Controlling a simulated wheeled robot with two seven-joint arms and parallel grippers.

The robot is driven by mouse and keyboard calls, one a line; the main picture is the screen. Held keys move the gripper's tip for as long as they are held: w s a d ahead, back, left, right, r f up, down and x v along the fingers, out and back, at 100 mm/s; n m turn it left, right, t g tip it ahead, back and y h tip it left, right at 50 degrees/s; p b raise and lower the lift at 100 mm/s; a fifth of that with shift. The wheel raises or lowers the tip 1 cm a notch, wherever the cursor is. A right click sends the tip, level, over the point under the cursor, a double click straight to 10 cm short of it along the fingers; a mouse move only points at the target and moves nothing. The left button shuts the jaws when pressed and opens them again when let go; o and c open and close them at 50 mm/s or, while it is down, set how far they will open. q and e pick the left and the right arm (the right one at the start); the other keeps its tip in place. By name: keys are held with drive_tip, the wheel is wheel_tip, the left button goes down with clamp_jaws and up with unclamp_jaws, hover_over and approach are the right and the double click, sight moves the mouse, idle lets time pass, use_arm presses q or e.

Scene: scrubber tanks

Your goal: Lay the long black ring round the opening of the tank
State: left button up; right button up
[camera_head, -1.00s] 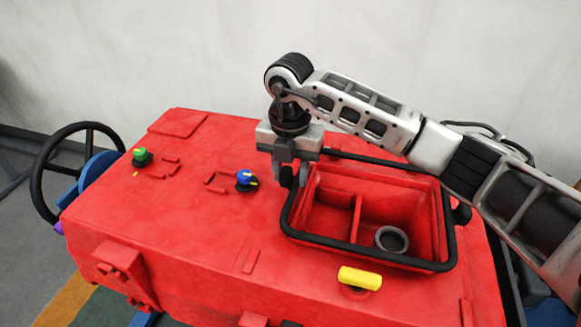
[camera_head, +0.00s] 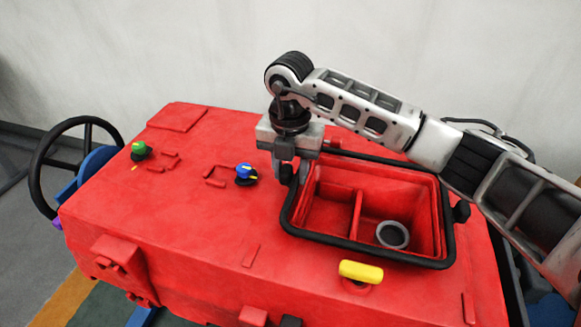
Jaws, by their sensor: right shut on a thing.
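The long black ring (camera_head: 340,243) runs round the rectangular opening of the red tank (camera_head: 215,235). Its front, left and right sides lie close along the rim; I cannot tell whether it touches all round. My right gripper (camera_head: 291,178) is shut on the ring at its back left corner, pointing down. Inside the opening are a red divider (camera_head: 356,213) and a grey round port (camera_head: 392,235). My left gripper is not in view.
A blue knob (camera_head: 245,173) is left of the gripper, and a green knob (camera_head: 140,150) is farther left. A yellow handle (camera_head: 361,272) sits just in front of the ring. A black steering wheel (camera_head: 36,165) stands at the left. The tank's top between the knobs and front edge is mostly clear.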

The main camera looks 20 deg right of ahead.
drive_tip(key=shift+f, duration=0.1)
drive_tip(key=shift+f+b, duration=0.45)
drive_tip(key=shift+f, duration=0.05)
drive_tip(key=shift+s+f, duration=0.1)
drive_tip(key=shift+s, duration=0.05)
